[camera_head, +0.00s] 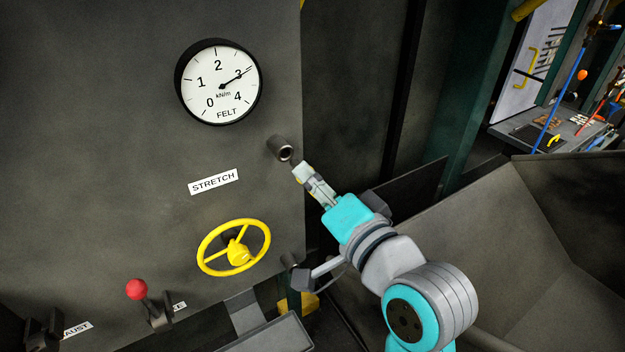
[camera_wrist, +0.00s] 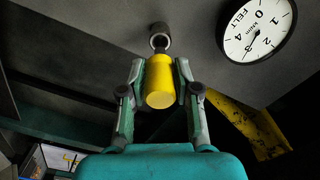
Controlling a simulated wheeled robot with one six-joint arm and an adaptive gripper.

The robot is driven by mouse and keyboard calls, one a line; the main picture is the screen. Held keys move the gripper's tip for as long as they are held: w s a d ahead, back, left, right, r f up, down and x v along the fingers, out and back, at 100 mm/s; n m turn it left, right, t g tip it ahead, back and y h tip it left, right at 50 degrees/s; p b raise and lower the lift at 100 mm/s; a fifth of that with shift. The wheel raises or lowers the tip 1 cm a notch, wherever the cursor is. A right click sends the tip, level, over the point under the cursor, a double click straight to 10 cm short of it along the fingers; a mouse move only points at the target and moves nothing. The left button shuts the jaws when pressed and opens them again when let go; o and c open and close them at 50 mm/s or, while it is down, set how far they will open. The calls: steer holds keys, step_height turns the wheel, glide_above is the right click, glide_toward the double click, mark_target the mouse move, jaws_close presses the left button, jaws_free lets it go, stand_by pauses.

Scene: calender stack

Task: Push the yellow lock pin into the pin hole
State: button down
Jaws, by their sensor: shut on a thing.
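My gripper (camera_wrist: 160,88) is shut on the yellow lock pin (camera_wrist: 160,85), with one finger on each side of its thick yellow head. In the wrist view the pin points away from me toward the grey ring of the pin hole (camera_wrist: 160,38). A thin dark shank shows between the yellow head and the ring; I cannot tell whether its tip is inside. In the head view the pin hole (camera_head: 285,150) is a short round socket on the grey panel. My gripper (camera_head: 301,172) is just right of and below it, hiding most of the pin.
A FELT gauge (camera_head: 219,82) is above the hole, reading near 3. A STRETCH label (camera_head: 214,182) and a yellow handwheel (camera_head: 234,247) are lower left on the grey panel. A red-knobbed lever (camera_head: 137,289) is farther down. A cluttered workbench (camera_head: 560,130) stands far right.

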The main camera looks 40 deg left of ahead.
step_height(320, 180, down, 34)
steer(key=s+d+m, duration=0.1)
steer(key=d+m, duration=0.1)
steer(key=m, duration=0.4)
steer(key=shift+d, duration=0.3)
steer(key=shift+x, duration=2)
steer(key=shift+s, duration=0.1)
steer(key=c, duration=1.7)
jaws_free()
jaws_close()
